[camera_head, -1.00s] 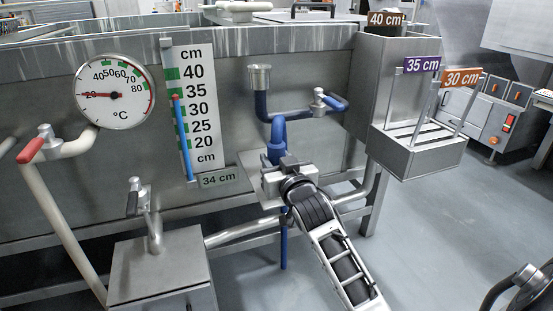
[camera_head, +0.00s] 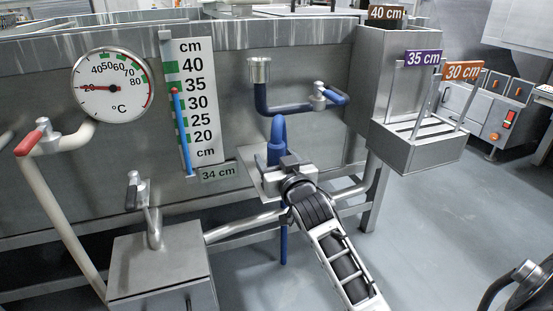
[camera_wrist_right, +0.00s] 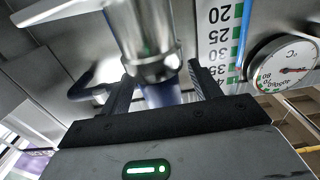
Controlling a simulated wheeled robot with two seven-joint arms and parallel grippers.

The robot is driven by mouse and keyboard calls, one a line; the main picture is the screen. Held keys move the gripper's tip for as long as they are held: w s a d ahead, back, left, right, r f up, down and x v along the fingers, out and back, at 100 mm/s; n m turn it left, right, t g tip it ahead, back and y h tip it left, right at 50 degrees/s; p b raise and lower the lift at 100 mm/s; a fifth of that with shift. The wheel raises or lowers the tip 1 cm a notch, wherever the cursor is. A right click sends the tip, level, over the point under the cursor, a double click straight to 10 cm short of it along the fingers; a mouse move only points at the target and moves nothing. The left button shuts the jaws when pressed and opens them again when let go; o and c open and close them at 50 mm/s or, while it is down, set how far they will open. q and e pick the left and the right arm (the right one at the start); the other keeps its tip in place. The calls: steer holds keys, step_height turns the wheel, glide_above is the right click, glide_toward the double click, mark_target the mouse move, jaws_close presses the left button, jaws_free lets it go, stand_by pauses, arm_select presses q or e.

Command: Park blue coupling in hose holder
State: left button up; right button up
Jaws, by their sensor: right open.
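The blue coupling's hose (camera_head: 278,130) arches up behind my right gripper (camera_head: 288,168) in the head view, and a blue length hangs below it. In the right wrist view a metal coupling body (camera_wrist_right: 147,35) with a blue part (camera_wrist_right: 162,94) lies between the fingers of my right gripper (camera_wrist_right: 160,85). These fingers are open, one on each side. A grey plate (camera_head: 250,157), apparently the hose holder, is beside the gripper on the tank front. My gripper hides where coupling and holder meet, so I cannot tell how it is seated. My left gripper is not in view.
A metal cup (camera_head: 259,70) tops a fixed blue pipe with a valve (camera_head: 318,96) above my right gripper. The level scale (camera_head: 200,100) and thermometer (camera_head: 110,85) are on the left. A rack (camera_head: 430,140) juts out at the right.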

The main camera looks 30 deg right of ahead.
arm_select(q)
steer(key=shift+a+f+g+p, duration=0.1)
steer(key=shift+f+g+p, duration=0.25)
steer(key=shift+p, duration=0.7)
arm_select(e)
steer(key=v, duration=0.7)
steer(key=shift+s, duration=0.3)
